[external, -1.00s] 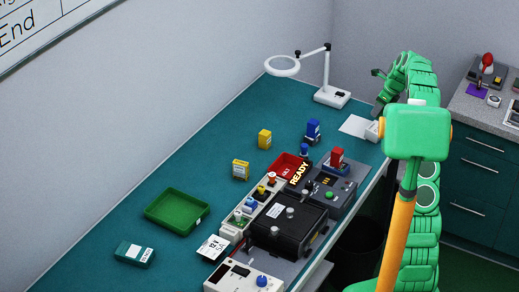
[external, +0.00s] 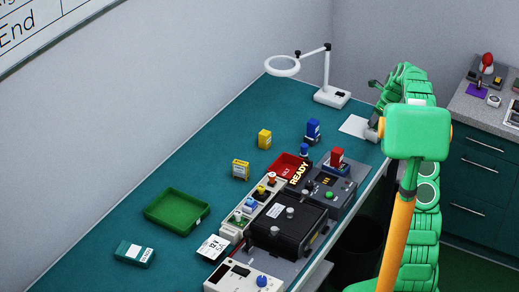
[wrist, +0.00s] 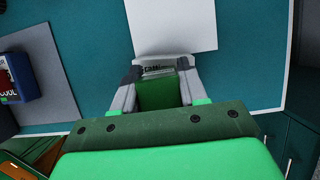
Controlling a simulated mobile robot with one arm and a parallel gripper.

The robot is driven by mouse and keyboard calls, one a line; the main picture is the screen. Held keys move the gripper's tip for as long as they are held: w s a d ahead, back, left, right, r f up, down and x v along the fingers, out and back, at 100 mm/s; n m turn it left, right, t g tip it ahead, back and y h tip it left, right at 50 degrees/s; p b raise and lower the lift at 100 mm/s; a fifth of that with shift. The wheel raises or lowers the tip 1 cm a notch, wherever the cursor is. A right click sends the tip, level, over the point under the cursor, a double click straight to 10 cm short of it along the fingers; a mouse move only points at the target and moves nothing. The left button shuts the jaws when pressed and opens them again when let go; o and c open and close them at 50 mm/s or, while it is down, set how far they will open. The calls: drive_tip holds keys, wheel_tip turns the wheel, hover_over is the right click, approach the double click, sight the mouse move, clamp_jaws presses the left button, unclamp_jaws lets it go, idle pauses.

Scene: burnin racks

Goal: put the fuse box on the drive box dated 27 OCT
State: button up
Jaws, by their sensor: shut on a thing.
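My gripper (wrist: 158,92) is shut on a green box (wrist: 160,94) in the wrist view. A pale part with small dark print (wrist: 166,64) shows at its far end; I cannot read it fully. I cannot tell from its markings whether the box is the fuse box. In the external view my gripper (external: 374,132) is at the bench's right edge, beside a white sheet (external: 354,126); the held box is hard to make out there. No 27 OCT date is legible, so I cannot tell which thing is the drive box with that date.
A blue box (external: 313,129), two yellow boxes (external: 264,139) and a red-topped item (external: 337,156) stand nearby. A black case (external: 288,228), a green tray (external: 160,222) and a magnifier lamp (external: 328,75) are on the bench. The bench's back left is clear.

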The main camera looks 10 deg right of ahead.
drive_tip(key=o, duration=1.1)
drive_tip(key=shift+c, duration=0.2)
drive_tip(key=v, duration=1.2)
drive_tip(key=s+a+r+n+g, duration=0.1)
drive_tip(key=s+a+r+n, duration=0.3)
drive_tip(key=s+a+n, duration=0.65)
drive_tip(key=s+a+r+n+g, duration=0.25)
drive_tip(key=s+a+r, duration=0.4)
drive_tip(key=s, duration=0.95)
drive_tip(key=s+a+f+n+h, duration=0.1)
drive_tip(key=s+n, duration=0.3)
drive_tip(key=s, duration=0.7)
drive_tip(key=s+a+f+n+g+h, duration=0.1)
drive_tip(key=s+f+n, duration=0.3)
drive_tip(key=s, duration=0.7)
drive_tip(key=s+a+f+n+h, duration=0.1)
drive_tip(key=s+a+f+n, duration=0.1)
drive_tip(key=s+n, duration=0.4)
drive_tip(key=s+a, duration=0.1)
drive_tip(key=s, duration=0.4)
drive_tip(key=shift+s, duration=0.35)
